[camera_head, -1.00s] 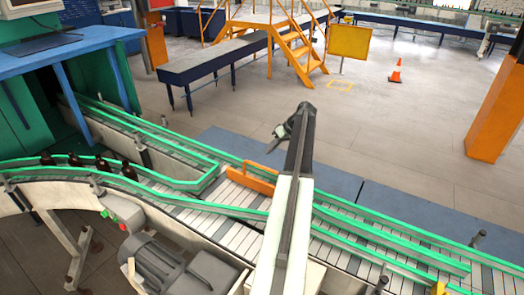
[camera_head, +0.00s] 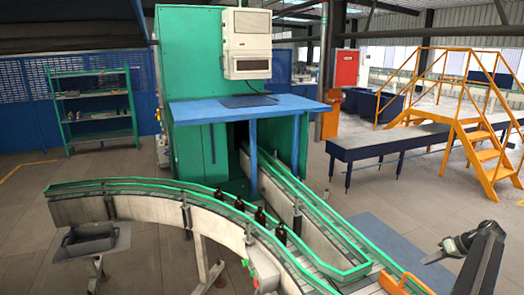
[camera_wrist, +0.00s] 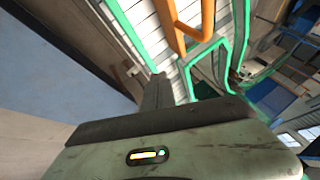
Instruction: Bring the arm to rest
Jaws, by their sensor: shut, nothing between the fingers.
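My gripper (camera_head: 432,256) is at the lower right of the head view, at the end of my dark arm, over the floor beside the conveyor. In the wrist view its grey-green body fills the bottom and its dark fingers (camera_wrist: 157,92) point up the picture. The fingers are shut and hold nothing. Several dark amber bottles (camera_head: 260,216) stand in a row on the curved, green-railed conveyor (camera_head: 130,187), well to the left of my gripper.
An orange guide bar (camera_head: 392,285) crosses the conveyor near my arm. A green machine (camera_head: 182,75) with a blue shelf (camera_head: 235,108) stands behind the bottles. Orange stairs (camera_head: 478,140) and a dark-legged long bench (camera_head: 385,142) stand at the back right.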

